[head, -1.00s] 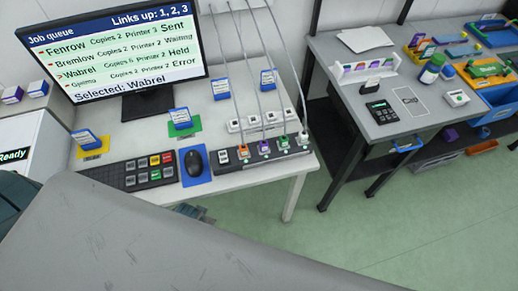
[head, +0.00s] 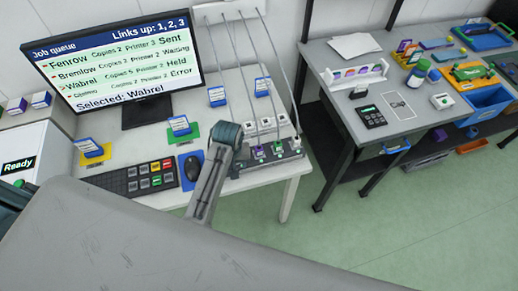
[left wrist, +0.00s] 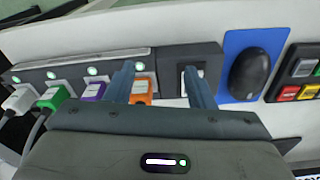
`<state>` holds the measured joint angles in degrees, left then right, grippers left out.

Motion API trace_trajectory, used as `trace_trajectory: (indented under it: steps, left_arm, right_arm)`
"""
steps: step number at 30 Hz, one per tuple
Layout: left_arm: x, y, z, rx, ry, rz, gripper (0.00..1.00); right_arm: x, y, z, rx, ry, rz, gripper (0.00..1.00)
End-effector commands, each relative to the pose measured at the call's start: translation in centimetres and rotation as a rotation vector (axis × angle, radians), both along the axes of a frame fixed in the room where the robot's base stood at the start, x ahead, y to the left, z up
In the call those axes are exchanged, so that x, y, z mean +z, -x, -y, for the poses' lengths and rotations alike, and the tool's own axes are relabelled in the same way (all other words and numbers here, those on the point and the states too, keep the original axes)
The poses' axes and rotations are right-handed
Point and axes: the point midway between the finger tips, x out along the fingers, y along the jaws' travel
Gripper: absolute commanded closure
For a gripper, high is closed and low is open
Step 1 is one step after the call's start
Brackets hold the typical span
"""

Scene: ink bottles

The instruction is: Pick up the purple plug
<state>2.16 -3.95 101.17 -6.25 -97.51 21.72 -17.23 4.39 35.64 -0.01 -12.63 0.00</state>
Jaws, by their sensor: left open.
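The purple plug (head: 260,152) sits in the dark socket strip (head: 235,172) on the desk, with a cable rising from it. In the left wrist view the purple plug (left wrist: 93,91) stands between a green plug (left wrist: 53,97) and an orange plug (left wrist: 142,88). My left gripper (left wrist: 159,70) is open and empty over the strip. One finger is between the purple and orange plugs, and the other is at the switch on the strip's right end. The purple plug is outside the jaws, left of them in that view. My right gripper is not in view.
A white plug (left wrist: 20,99) is at the strip's far end. A mouse on a blue mat (left wrist: 268,40) and a keypad (head: 130,180) lie beside the strip. Several cables hang over the strip.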

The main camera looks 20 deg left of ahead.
Motion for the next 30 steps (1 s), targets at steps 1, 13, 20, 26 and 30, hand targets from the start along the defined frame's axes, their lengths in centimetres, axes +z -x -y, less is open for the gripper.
trace_trajectory:
  steps: [1,13,20,26,30]
  left_arm:
    - [1.5,-2.1,1.0,0.030,0.014,-0.006,0.51]
    - [8.5,-9.7,5.8,0.190,0.049,-0.095,0.51]
    - [5.6,-9.7,5.8,0.195,0.047,-0.103,0.51]
    - [3.3,-9.8,5.8,0.195,0.048,-0.098,0.51]
    - [2.5,-9.7,5.7,0.194,0.049,-0.100,0.51]
  right_arm:
    - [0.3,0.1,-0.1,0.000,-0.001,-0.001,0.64]
    - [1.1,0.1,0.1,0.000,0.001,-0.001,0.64]
    - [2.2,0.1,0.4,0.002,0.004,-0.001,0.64]
    - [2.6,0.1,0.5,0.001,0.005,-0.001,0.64]
    - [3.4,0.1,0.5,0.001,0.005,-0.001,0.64]
